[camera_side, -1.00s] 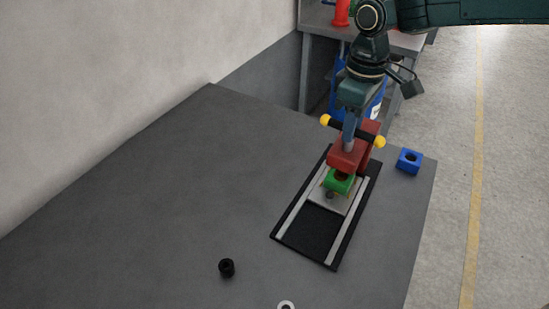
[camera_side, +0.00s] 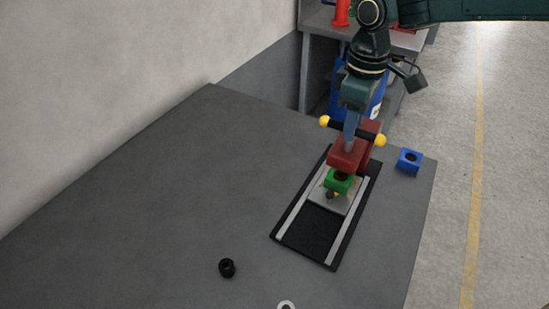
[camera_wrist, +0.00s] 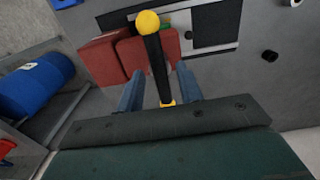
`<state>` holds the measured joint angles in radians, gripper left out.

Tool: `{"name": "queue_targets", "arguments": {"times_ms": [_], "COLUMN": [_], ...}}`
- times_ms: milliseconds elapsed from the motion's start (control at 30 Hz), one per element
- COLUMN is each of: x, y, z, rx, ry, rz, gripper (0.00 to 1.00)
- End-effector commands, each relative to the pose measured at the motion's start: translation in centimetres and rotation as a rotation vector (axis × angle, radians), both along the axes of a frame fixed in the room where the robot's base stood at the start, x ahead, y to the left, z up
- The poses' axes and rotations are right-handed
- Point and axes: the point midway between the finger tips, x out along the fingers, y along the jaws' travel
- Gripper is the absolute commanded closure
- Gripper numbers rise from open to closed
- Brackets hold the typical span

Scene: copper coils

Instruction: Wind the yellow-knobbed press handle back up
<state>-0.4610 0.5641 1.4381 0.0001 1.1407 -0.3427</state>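The press is red (camera_side: 345,152), standing at the far end of a black base with pale rails (camera_side: 281,236). Its handle is a black bar (camera_side: 340,126) with a yellow knob at each end, at left (camera_side: 324,121) and right (camera_side: 380,140). In the wrist view the bar (camera_wrist: 157,65) runs between the two blue fingers of my gripper (camera_wrist: 158,85), with a gap on each side. My gripper (camera_side: 350,138) points down over the middle of the bar in the side view. A green block (camera_side: 339,181) sits under the press head on a pale plate (camera_side: 347,203).
A blue block with a hole (camera_side: 410,161) lies right of the press near the table edge. A small black cylinder (camera_side: 227,268) lies on the grey table at front left. The table's left side is clear. A blue drum (camera_wrist: 37,88) stands beyond the table.

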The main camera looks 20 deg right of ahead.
Motion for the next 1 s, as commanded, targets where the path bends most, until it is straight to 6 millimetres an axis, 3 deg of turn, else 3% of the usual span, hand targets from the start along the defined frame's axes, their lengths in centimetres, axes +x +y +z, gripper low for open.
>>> {"name": "queue_targets", "arguments": {"times_ms": [1000], "x": [0.0], "y": [0.0], "z": [5.8], "rx": [0.001], "ry": [-0.003], "rz": [0.0], "gripper": [0.64]}}
